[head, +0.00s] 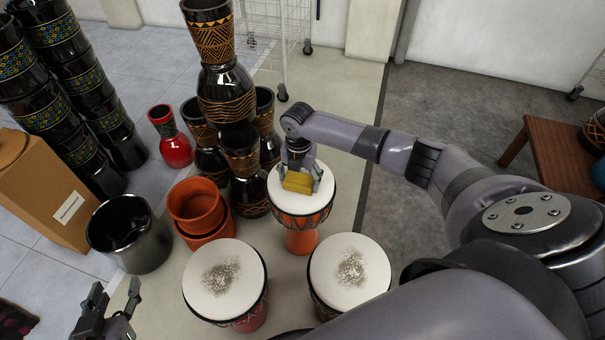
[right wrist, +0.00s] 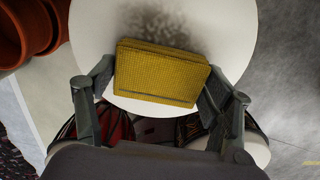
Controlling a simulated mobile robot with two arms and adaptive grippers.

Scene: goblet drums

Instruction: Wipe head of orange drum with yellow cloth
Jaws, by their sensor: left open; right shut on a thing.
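The orange drum (head: 301,240) stands behind two other drums, with its white head (head: 283,206) facing up. In the right wrist view, a dark grey smudge (right wrist: 163,22) shows on that head beyond the cloth. My right gripper (head: 300,180) is shut on the folded yellow cloth (head: 298,182), which also shows between the fingers in the right wrist view (right wrist: 160,72). The cloth is over the drum head; I cannot tell whether it touches. My left gripper (head: 115,292) is open and empty at the lower left, away from the drums.
Two smudged white-headed drums stand in front, left (head: 205,300) and right (head: 375,270). Orange pots (head: 195,205), a black pot (head: 130,235) and stacked black drums (head: 228,95) crowd the left. A cardboard box (head: 40,195) stands further left.

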